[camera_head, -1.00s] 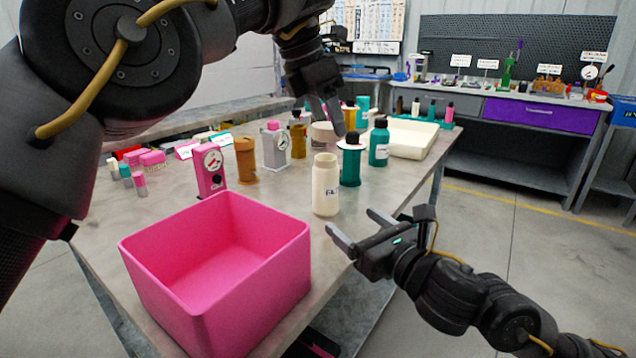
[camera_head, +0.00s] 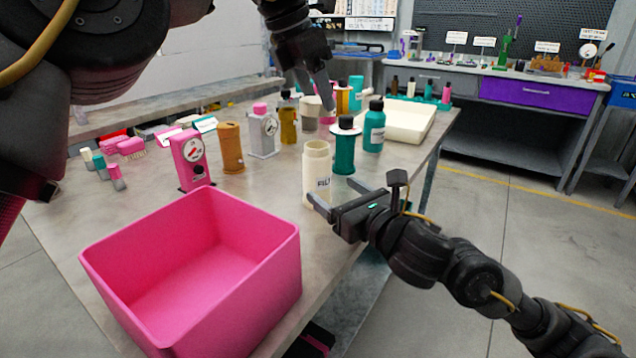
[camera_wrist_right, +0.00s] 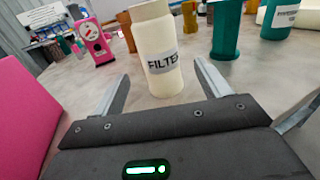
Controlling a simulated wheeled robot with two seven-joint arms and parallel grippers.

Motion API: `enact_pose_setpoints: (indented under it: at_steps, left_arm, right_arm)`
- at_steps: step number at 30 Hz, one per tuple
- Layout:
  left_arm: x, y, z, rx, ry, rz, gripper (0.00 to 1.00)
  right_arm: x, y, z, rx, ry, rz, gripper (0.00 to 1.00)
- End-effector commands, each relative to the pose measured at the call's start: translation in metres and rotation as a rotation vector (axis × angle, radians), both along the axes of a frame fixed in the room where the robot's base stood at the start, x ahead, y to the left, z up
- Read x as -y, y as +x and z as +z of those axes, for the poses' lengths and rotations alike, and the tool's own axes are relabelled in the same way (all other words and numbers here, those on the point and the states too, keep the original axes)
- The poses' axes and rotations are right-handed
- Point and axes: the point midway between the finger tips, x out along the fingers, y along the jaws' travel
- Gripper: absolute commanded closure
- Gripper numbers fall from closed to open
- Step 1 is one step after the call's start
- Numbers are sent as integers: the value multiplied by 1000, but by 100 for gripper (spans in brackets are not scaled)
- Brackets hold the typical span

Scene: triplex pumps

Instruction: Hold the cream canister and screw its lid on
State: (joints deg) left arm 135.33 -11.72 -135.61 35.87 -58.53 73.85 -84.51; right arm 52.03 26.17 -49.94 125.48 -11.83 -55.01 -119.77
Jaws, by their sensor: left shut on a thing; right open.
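The cream canister (camera_head: 315,168) stands upright and lidless near the table's right edge. Its label begins "FILTE" in the right wrist view (camera_wrist_right: 154,40). My right gripper (camera_head: 338,196) is open and low beside the canister. In the right wrist view, its two fingers (camera_wrist_right: 161,75) point at the canister, one on each side of its base, with gaps left. My left gripper (camera_head: 322,98) points down behind the canister, among the bottles. It is shut on a pale beige round piece (camera_head: 310,117), apparently the lid, partly hidden by the fingers.
A pink open bin (camera_head: 190,275) stands at the table's front. A teal container with a dark top (camera_head: 345,150) is close behind the canister to the right, with another teal bottle (camera_head: 374,128) beyond. A pink gauge box (camera_head: 190,162) and amber cylinder (camera_head: 230,148) stand left.

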Motion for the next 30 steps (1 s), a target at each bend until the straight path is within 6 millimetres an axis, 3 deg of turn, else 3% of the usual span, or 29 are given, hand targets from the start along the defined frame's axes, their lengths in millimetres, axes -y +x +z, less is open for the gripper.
enact_pose_setpoints:
  at_steps: [7,15,29,30]
  left_arm:
    - [1,0,0,0,0,-1,69]
    - [1,0,0,0,0,-1,69]
    - [1,0,0,0,0,-1,69]
    - [1,0,0,0,0,-1,69]
  right_arm:
    - [-25,39,1,-1,2,-2,24]
    - [-44,67,1,0,2,-2,24]
    - [-49,74,1,1,1,-2,24]
    - [-49,74,0,1,1,-2,28]
